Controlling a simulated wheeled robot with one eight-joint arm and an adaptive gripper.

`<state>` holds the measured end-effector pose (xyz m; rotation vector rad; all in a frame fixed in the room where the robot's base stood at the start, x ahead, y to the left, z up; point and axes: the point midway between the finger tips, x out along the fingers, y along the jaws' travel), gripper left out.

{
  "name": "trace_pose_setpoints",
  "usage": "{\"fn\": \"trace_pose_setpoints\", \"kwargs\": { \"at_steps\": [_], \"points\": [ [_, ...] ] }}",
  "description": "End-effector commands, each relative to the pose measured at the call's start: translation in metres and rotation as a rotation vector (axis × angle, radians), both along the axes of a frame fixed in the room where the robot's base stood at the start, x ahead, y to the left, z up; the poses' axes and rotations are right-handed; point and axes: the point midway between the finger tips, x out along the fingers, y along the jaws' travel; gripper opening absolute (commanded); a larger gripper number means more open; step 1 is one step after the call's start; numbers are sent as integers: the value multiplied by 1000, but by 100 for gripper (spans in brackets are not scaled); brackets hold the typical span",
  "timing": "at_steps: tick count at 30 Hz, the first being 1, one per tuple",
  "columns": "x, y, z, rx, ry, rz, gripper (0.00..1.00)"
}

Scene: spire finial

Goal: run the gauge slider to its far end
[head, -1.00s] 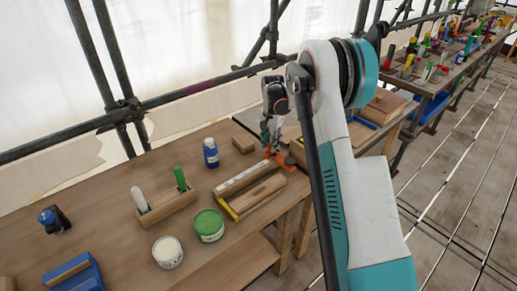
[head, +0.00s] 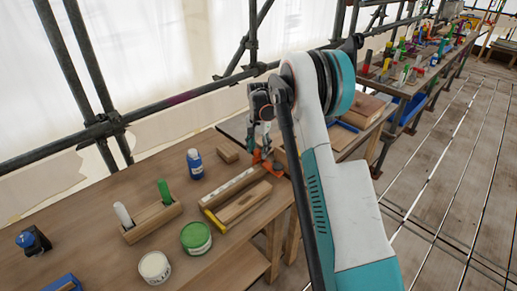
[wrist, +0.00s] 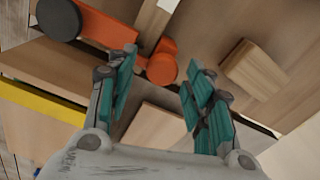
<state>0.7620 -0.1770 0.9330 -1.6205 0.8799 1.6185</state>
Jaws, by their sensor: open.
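The wooden gauge (head: 232,186) lies on the near bench, with a pale strip along its back and a yellow piece (head: 213,221) at its left end. An orange part (head: 276,167), seemingly the slider, is at its right end, partly hidden by my gripper. In the wrist view, the orange part (wrist: 103,25) has a dark round knob (wrist: 58,18) and an orange round knob (wrist: 162,66). My gripper (head: 262,150) points down over that end. Its teal fingers (wrist: 162,72) are apart, with the orange knob showing between their tips. I cannot tell whether they touch it.
A small wood block (head: 228,152) and a blue bottle (head: 195,164) stand behind the gauge. A green tin (head: 196,238), a white tin (head: 155,267) and a wooden holder (head: 150,222) with markers are to the left. Scaffold poles (head: 180,99) run behind the bench.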

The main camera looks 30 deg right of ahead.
Motion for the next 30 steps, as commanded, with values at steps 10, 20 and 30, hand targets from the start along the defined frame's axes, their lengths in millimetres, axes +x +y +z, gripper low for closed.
{"fn": "trace_pose_setpoints", "kwargs": {
  "at_steps": [10,20,30],
  "points": [
    [0,0,44,0,0,0,47],
    [0,0,104,-1,-1,-1,47],
    [0,0,120,-1,-1,-1,47]
  ]
}}
